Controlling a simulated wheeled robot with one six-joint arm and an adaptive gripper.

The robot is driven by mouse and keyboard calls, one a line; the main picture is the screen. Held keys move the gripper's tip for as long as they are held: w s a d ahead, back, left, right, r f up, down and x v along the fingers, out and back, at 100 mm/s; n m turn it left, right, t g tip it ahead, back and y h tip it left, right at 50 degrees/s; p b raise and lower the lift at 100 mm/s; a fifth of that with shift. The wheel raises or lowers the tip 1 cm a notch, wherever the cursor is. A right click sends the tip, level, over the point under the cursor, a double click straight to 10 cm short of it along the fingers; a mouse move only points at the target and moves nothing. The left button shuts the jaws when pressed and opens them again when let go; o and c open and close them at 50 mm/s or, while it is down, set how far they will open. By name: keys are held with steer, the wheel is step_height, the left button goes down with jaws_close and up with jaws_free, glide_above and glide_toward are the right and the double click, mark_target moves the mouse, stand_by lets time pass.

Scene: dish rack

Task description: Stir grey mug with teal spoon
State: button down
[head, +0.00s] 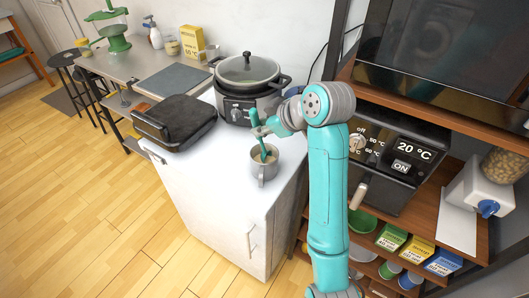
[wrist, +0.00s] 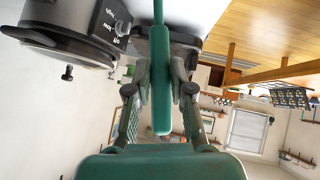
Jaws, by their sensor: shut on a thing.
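The grey mug (head: 268,171) stands upright on the white counter top, in front of the slow cooker. The teal spoon (head: 262,147) points down, and its lower end appears to be inside the mug's opening. Whether it touches the mug's wall or bottom cannot be seen. My gripper (head: 257,130) is above the mug and shut on the spoon's upper part. In the wrist view the teal spoon (wrist: 160,75) runs upright between the two fingers of my gripper (wrist: 160,88). The mug is not visible in the wrist view.
A lidded slow cooker (head: 247,82) stands just behind the mug. A black grill (head: 175,122) sits to the left on the white counter (head: 218,180). A shelf with a black oven (head: 392,160) is on the right. The counter in front of the mug is clear.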

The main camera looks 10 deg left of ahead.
step_height(320, 180, up, 10)
steer(key=s, duration=0.1)
steer(key=shift+r, duration=0.25)
stand_by(2.4)
stand_by(0.8)
